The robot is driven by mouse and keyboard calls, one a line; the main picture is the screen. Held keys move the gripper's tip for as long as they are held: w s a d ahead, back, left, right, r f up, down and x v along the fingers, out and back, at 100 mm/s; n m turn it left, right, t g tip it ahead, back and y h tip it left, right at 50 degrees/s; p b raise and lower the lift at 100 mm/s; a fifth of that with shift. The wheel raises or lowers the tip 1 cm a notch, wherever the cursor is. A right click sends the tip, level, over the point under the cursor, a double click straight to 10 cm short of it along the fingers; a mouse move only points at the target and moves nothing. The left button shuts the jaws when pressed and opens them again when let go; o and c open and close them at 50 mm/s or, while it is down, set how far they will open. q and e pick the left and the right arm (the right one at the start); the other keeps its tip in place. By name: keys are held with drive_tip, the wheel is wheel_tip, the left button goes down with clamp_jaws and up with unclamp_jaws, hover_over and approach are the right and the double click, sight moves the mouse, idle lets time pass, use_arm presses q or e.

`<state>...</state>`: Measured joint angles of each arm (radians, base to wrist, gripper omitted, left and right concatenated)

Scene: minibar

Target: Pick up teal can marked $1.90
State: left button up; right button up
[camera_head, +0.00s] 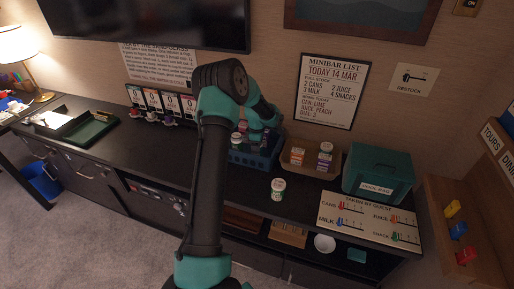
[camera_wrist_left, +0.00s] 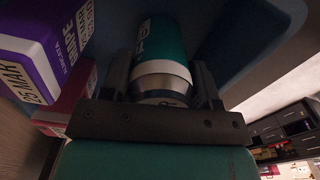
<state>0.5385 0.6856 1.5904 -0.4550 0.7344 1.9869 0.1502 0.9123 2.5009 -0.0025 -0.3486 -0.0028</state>
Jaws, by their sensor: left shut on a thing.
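A teal can (camera_wrist_left: 163,45) with a pale band and a metal end fills the middle of the left wrist view. White print shows on its side, but I cannot read a price. My left gripper (camera_wrist_left: 162,84) is shut on this can, with one finger on each side. In the head view, my left gripper (camera_head: 262,133) is at the blue basket (camera_head: 262,160) on the counter. The can's outline is mostly hidden there. My right gripper is in neither view.
A purple-and-white grape carton (camera_wrist_left: 45,40) stands close left of the gripper. A tan tray (camera_head: 298,166) with cartons, a green cool box (camera_head: 378,176) and a slider board (camera_head: 365,222) lie to the right.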

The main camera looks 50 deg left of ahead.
use_arm(q)
wheel_tip(320, 180, up, 10)
drive_tip(key=shift+f, duration=0.1)
idle(0.4)
idle(0.5)
